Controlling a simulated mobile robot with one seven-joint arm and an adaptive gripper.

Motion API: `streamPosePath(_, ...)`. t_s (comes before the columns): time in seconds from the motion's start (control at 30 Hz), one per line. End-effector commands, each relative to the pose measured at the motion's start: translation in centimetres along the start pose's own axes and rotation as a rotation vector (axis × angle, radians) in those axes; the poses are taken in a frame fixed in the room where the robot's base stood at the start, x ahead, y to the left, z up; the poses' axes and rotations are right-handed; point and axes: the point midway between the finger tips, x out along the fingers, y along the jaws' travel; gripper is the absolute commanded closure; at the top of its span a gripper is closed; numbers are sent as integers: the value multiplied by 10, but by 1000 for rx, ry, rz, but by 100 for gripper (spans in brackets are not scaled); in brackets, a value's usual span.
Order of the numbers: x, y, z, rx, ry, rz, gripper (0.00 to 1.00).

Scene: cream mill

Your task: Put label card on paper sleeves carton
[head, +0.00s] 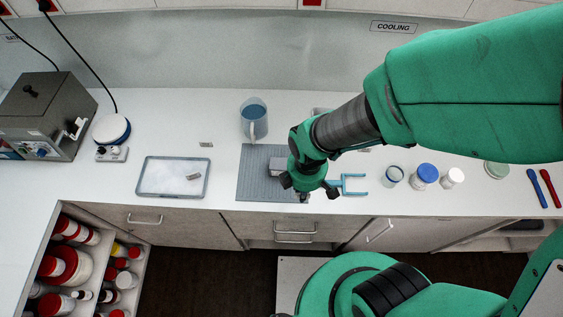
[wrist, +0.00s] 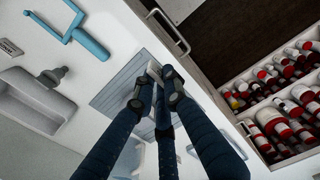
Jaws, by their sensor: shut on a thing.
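My gripper (head: 305,192) hangs over the right front part of a grey ribbed mat on the counter. In the wrist view its fingers (wrist: 155,95) are closed together around a thin pale piece, which I take for the label card; it is mostly hidden by the fingers. A small grey box (head: 276,167), which looks like the paper sleeves carton, stands on the mat just left of my gripper. Its right side is hidden behind my gripper. I cannot tell whether the held piece touches the box.
The mat (head: 252,188) lies near the counter's front edge. A blue jug (head: 254,119) stands behind it. A shallow tray (head: 150,191) is left; a blue forked holder (head: 352,183) and several jars, including a blue-lidded one (head: 425,174), are right.

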Motion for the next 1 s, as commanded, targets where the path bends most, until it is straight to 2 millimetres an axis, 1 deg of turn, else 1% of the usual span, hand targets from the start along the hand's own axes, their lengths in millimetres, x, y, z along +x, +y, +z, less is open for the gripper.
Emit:
streamPosePath(0.27,0,4,-2,0,0,0,100)
streamPosePath(0.43,2,17,-8,0,0,0,100)
streamPosePath(0.57,4,35,-16,0,0,0,100)
streamPosePath(1.0,11,103,-48,0,0,0,100)
